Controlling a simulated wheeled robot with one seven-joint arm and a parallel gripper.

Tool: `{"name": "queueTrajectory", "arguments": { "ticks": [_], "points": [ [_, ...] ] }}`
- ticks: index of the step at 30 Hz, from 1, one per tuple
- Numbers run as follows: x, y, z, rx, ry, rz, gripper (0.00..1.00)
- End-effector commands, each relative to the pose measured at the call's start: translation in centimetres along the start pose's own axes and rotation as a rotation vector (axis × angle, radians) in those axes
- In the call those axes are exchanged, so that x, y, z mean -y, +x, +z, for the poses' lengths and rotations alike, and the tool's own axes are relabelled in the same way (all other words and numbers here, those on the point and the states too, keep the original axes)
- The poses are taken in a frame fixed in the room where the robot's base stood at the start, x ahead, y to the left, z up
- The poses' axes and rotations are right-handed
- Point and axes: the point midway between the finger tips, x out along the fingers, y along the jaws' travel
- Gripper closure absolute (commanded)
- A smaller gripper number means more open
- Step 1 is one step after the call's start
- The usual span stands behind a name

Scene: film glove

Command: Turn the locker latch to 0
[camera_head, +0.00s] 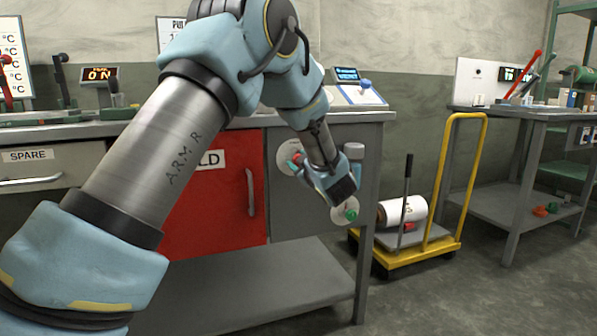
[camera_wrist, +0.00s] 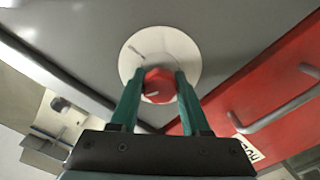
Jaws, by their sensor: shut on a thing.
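The latch is a red knob (camera_wrist: 158,86) on a round white dial plate (camera_wrist: 188,52) on the grey locker panel. My gripper (camera_wrist: 158,77) is shut on the knob, with one green finger on each side of it. A short white line shows on the knob's face, and a small dark mark is on the plate at its upper left. No readable number shows on the plate. In the head view the dial plate (camera_head: 284,153) is partly behind my gripper (camera_head: 298,164), and the red knob (camera_head: 296,158) shows between the fingers.
A red door (camera_head: 225,215) with a handle is left of the latch. A green knob (camera_head: 351,214) is on the panel to the lower right. A yellow cart (camera_head: 408,256) carrying a white roll (camera_head: 402,211) stands right of the bench.

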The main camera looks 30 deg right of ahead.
Motion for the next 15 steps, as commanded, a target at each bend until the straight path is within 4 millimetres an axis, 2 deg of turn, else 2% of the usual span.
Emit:
{"name": "queueTrajectory", "arguments": {
  "ticks": [6, 15],
  "points": [
    [0.34, -0.01, 0.34, -0.001, -0.194, 0.000, 1.00],
    [0.27, -0.03, 0.26, -0.001, -0.386, 0.000, 1.00]
  ]
}}
